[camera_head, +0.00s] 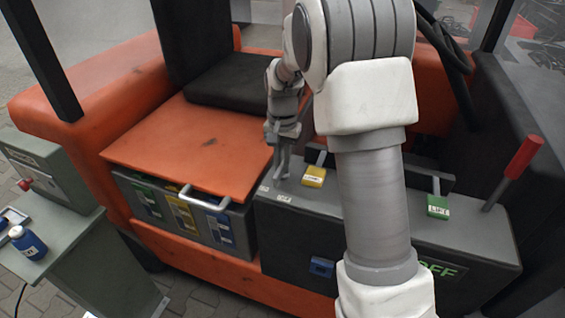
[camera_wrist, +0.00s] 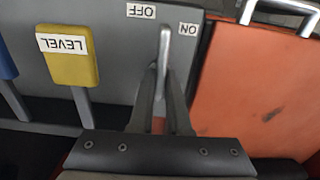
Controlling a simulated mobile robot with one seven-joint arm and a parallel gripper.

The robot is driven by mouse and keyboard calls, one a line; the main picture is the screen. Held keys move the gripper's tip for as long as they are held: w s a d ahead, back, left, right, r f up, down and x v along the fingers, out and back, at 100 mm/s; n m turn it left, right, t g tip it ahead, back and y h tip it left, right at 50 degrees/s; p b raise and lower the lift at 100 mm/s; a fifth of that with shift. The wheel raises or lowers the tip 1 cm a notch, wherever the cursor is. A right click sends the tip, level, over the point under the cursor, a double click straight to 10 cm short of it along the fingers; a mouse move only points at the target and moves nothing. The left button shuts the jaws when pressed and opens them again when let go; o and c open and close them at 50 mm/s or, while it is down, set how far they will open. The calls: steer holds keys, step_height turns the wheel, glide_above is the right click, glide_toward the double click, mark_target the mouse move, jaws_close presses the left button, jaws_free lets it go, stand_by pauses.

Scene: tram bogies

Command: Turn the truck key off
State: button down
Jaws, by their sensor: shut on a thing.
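The truck key is a slim grey metal piece (camera_wrist: 165,45) standing out of the grey panel (camera_wrist: 110,50) in the wrist view. Its outer end lies between the upside-down OFF label (camera_wrist: 141,11) and ON label (camera_wrist: 188,29), close to the ON label. My gripper (camera_wrist: 163,78) is shut on the key, with one dark finger on each side of it. In the head view my gripper (camera_head: 281,168) reaches down to the left end of the grey console (camera_head: 385,235), by two small white labels. The key cannot be made out clearly there.
A yellow lever (camera_head: 314,176) labelled LEVEL stands just right of my gripper. A green-knobbed lever (camera_head: 438,206) and a red-handled lever (camera_head: 523,158) stand further right. The orange lid (camera_head: 190,145) and its battery bay with a pale handle (camera_head: 205,198) lie left.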

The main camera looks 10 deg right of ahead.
mark_target(282, 163)
steer(key=c, duration=0.9)
jaws_free()
step_height(282, 163, up, 18)
steer(key=shift+f+p, duration=0.25)
steer(key=shift+p, duration=0.7)
steer(key=shift+s, duration=0.1)
steer(key=s+r+n+t, duration=0.3)
steer(key=s+r, duration=0.2)
steer(key=s, duration=0.8)
steer(key=s+f+n+t, duration=0.1)
steer(key=s, duration=0.3)
steer(key=s+f+n, duration=0.1)
steer(key=s, duration=0.4)
steer(key=s+f+n+t, duration=0.1)
steer(key=s, duration=0.3)
steer(key=shift+s+a+f+n+t, duration=0.1)
steer(key=shift+s+f+n+t, duration=0.2)
steer(key=shift+s+f, duration=0.1)
